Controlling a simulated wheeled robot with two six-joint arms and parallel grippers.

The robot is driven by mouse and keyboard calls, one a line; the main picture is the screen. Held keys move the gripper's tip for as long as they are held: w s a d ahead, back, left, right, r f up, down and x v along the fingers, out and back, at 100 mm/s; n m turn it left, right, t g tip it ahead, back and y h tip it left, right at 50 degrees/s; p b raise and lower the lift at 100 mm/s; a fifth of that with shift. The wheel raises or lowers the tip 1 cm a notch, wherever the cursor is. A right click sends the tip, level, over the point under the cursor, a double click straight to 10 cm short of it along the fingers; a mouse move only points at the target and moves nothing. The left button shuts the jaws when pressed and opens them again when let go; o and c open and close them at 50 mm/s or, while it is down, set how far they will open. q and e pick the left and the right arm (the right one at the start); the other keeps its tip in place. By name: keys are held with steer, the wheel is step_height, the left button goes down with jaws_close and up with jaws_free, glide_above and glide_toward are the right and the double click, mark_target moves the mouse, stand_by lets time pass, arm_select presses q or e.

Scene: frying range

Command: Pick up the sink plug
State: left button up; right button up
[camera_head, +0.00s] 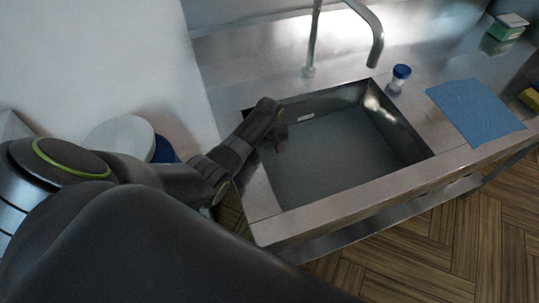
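My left gripper (278,141) reaches in from the left over the left part of the steel sink (408,140). Its fingers point down into the basin near the back left corner. I cannot tell whether they are open or shut, or whether they hold anything. I cannot make out the sink plug; it may be hidden by the gripper or lie under the grey surface in the basin. I cannot tell whether that surface is water or the bare bottom. My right gripper is not in view.
A tall faucet (313,40) stands behind the sink. A blue-capped jar (399,78) stands at its back right corner. A blue cloth (475,109) lies on the counter to the right. A green box (508,28) and a yellow item (531,98) are farther right.

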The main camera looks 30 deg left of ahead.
arm_select(q)
steer(key=shift+c, duration=0.2)
jaws_close()
steer(key=shift+r, duration=0.15)
